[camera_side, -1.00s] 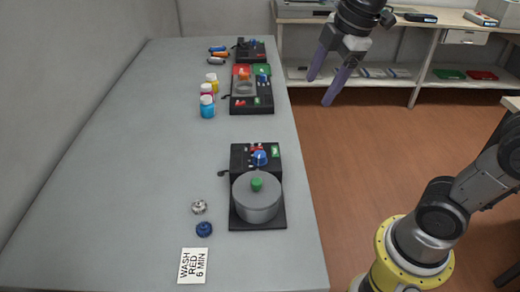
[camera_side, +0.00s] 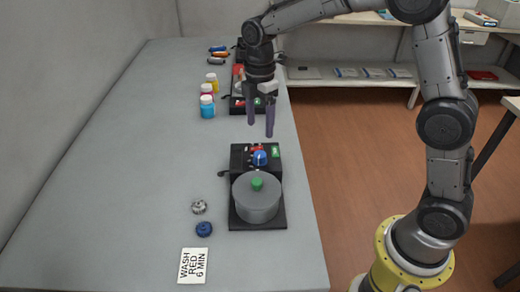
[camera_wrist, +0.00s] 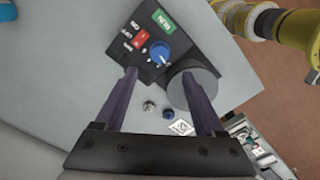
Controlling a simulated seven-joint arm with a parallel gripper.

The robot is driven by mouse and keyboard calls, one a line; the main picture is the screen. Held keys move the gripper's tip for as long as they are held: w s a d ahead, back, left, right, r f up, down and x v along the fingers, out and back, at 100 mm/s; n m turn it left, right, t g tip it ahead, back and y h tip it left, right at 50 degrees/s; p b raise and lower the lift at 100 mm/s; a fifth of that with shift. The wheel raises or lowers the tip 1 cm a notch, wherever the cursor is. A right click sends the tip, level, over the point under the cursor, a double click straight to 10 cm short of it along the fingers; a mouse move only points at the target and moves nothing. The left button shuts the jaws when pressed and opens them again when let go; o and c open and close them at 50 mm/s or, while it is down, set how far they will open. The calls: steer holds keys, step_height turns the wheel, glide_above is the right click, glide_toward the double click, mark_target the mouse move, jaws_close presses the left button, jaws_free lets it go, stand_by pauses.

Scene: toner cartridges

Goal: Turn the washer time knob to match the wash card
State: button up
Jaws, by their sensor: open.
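The washer is a black box with a grey lidded drum (camera_side: 257,199) near the table's front right. Its blue time knob (camera_side: 260,158) sits on the control panel (camera_side: 240,158); the knob (camera_wrist: 160,53) also shows in the wrist view, by a red switch (camera_wrist: 140,39) and a green label (camera_wrist: 163,20). My gripper (camera_side: 260,131) is open and empty, pointing down above and behind the washer panel. In the wrist view its fingers (camera_wrist: 164,88) frame the panel and drum.
A silver cap (camera_side: 199,207) and a blue cap (camera_side: 204,229) lie left of the drum. Several coloured bottles (camera_side: 207,107) stand farther back. Another black station (camera_side: 236,106) is partly hidden behind my arm. The table's left side is clear.

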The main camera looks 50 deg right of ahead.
mark_target(260, 154)
step_height(260, 154, down, 9)
steer(key=shift+f, duration=0.2)
stand_by(0.3)
jaws_close()
